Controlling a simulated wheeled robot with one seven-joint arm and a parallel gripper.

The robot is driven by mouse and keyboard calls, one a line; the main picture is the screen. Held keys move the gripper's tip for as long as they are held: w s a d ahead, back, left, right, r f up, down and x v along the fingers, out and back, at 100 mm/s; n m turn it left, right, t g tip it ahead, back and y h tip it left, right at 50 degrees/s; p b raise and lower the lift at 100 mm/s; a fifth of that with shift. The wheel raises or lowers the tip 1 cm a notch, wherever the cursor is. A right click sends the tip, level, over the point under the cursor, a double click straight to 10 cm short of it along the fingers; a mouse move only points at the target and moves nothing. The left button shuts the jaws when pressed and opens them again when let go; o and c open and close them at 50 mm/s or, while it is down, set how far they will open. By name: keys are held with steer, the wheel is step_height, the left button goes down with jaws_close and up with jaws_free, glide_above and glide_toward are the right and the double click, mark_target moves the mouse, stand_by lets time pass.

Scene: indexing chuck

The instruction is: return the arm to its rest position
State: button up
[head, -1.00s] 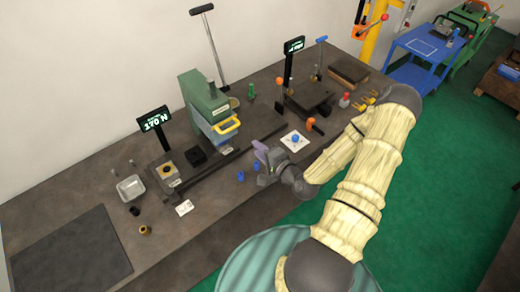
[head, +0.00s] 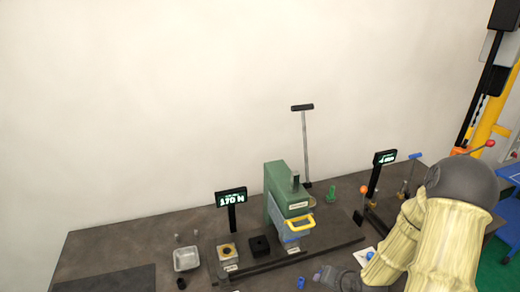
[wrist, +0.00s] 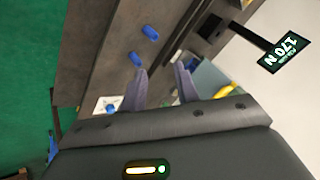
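My gripper (wrist: 162,82) shows in the wrist view with its two purple-grey fingers apart and nothing between them. In the head view my gripper (head: 325,274) is low in the picture, over the front part of the bench, partly cut by the bottom edge. Two blue cylinders, one upper (wrist: 150,32) and one lower (wrist: 135,58), lie beyond the fingertips in the wrist view. One blue cylinder (head: 300,283) shows just left of the gripper in the head view. My arm reaches in from the lower right.
A green press (head: 285,205) with a yellow handle stands behind the gripper. A display reading 170 N (head: 231,197), a metal tray (head: 186,259) and a second display (head: 385,157) stand on the dark bench (head: 120,245). A white plate (wrist: 100,104) lies near the fingers. The wall above is bare.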

steer(key=s+a+r+n+g+h+b, duration=0.3)
steer(key=s+r+b, duration=0.4)
steer(key=s, duration=0.3)
steer(key=shift+s+a+r+n+g, duration=0.2)
steer(key=shift+a+r+n+g, duration=0.35)
steer(key=shift+n, duration=0.45)
